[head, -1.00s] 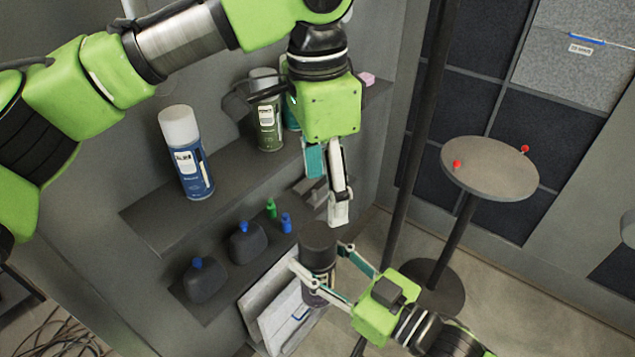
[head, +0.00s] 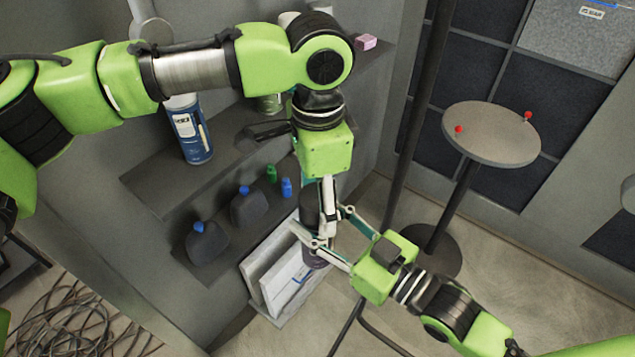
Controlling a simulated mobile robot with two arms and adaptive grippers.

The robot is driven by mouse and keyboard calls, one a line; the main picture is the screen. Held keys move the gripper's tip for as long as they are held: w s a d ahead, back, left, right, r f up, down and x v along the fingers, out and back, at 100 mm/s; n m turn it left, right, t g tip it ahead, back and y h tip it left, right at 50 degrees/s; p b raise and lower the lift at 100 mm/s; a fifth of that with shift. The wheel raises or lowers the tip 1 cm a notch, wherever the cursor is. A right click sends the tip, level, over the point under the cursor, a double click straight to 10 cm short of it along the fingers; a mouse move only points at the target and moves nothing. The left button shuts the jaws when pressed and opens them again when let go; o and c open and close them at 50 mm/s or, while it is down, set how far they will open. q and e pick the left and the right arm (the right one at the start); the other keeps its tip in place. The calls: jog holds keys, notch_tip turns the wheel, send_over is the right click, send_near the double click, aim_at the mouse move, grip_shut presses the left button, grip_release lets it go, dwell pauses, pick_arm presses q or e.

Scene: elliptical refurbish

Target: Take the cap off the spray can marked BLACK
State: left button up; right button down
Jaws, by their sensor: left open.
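A dark spray can with a dark cap (head: 310,205) is held upright between the fingers of my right gripper (head: 318,224), which comes in from the lower right. The can's lower body (head: 314,261) shows beneath the fingers; its marking cannot be read here. My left gripper (head: 327,228) points down from above, open, with its fingers at the cap and overlapping it in the picture. The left fingers hide part of the can and cap. I cannot tell whether they touch the cap.
A blue spray can (head: 190,135) stands on the upper shelf (head: 150,190), partly behind my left arm. Dark bottles with blue caps (head: 248,205) and small green and blue bottles (head: 287,187) stand on the lower shelf. A round stool (head: 490,135) stands right. Cables (head: 75,310) lie lower left.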

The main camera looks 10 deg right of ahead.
pick_arm(q)
jog(key=shift+f, duration=0.15)
jog(key=shift+c, duration=0.4)
jog(key=c, duration=1.2)
jog(key=shift+r, duration=0.2)
jog(key=shift+c, duration=0.2)
jog(key=shift+r, duration=0.95)
jog(key=shift+r, duration=0.1)
